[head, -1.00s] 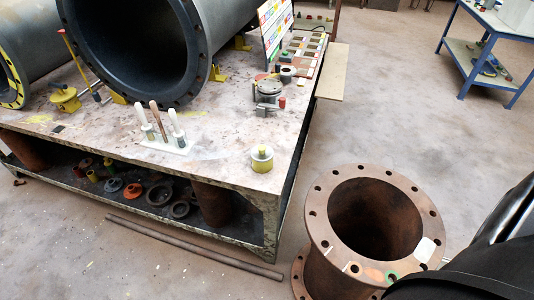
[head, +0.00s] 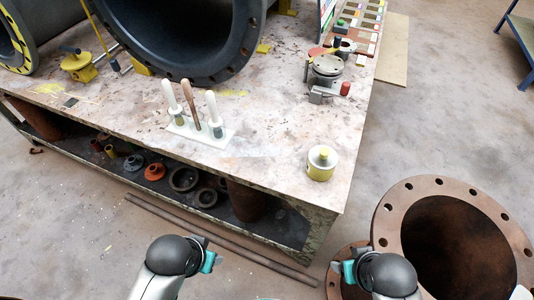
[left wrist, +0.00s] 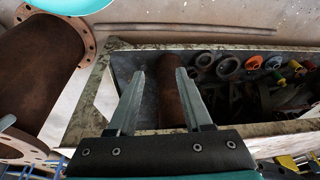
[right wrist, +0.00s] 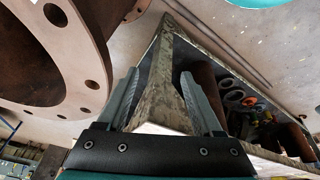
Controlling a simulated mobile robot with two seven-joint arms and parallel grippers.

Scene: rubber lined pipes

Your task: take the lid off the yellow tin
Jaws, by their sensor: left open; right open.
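My left gripper (head: 211,261) is low in front of the table, apart from the tin. In the left wrist view the left gripper (left wrist: 157,95) is open and empty, facing the table's lower shelf. My right gripper (head: 341,273) is in front of the table's corner, beside the rusty pipe. In the right wrist view the right gripper (right wrist: 165,100) is open and empty, with the table's corner post behind its fingers. Neither wrist view shows the tin.
The worktable (head: 285,190) carries a white rack (head: 205,132) of brushes, a metal fixture (head: 326,72) and a big dark lined pipe (head: 180,40). A rusty flanged pipe (head: 400,215) stands on the floor at right. The tabletop around the tin is clear.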

